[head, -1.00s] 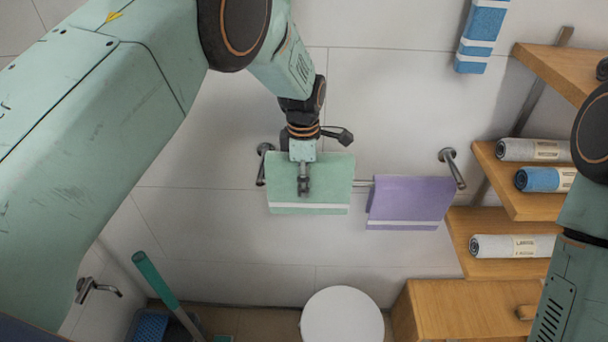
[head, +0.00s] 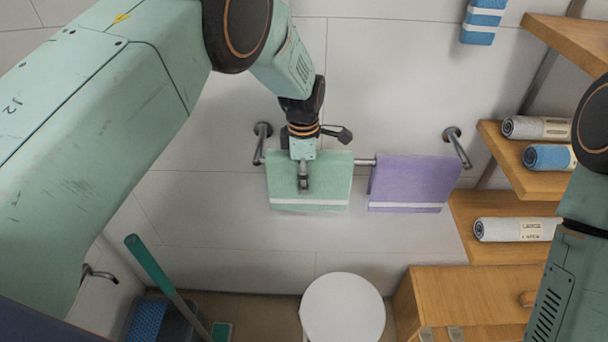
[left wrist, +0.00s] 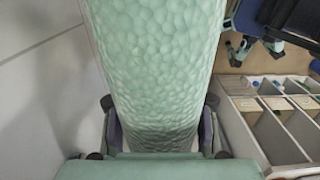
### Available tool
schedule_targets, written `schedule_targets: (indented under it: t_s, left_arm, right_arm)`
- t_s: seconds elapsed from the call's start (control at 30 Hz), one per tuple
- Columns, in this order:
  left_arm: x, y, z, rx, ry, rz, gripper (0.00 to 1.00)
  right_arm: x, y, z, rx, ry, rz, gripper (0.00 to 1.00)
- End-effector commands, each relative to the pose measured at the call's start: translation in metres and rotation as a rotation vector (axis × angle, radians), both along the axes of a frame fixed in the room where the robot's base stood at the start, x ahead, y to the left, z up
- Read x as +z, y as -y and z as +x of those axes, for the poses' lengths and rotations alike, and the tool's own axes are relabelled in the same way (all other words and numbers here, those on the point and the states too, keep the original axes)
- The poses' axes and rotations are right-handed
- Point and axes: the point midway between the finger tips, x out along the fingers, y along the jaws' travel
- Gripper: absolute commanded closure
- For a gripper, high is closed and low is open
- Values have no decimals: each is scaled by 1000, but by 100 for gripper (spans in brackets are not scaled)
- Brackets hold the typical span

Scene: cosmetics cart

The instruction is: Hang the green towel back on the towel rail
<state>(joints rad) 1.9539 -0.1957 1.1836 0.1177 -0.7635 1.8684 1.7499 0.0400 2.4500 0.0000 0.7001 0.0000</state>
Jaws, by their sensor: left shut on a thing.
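The green towel (head: 325,180) has a white stripe near its lower edge and hangs spread out at the left part of the metal towel rail (head: 365,162) in the head view. My left gripper (head: 304,184) is shut on the green towel and points down in front of it. In the left wrist view the green towel (left wrist: 155,70) fills the middle, between the fingers. The towel hides the left part of the bar, so I cannot tell whether it rests over the bar. My right gripper is out of view.
A purple towel (head: 412,183) hangs on the rail's right part. Wooden shelves (head: 500,240) with rolled towels stand at the right. A white round lid (head: 343,308) and a green-handled tool (head: 160,275) are below. Wall between the two towels is clear.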

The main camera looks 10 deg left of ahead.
Motion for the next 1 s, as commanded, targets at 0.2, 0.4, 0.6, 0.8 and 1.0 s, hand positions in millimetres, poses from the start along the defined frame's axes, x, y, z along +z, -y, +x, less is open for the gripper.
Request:
schedule_targets:
  t_s: [0.2,0.4,0.6,0.8,1.0]
  left_arm:
    - [1,0,0,0,1,0,46]
    - [1,0,0,0,0,0,29]
    - [0,0,0,0,0,0,29]
    - [7,0,1,0,1,0,29]
    - [41,0,1,-1,4,1,29]
  right_arm:
    - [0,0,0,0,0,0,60]
    - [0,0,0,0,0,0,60]
    - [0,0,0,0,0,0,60]
    - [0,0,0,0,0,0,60]
    - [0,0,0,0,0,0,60]
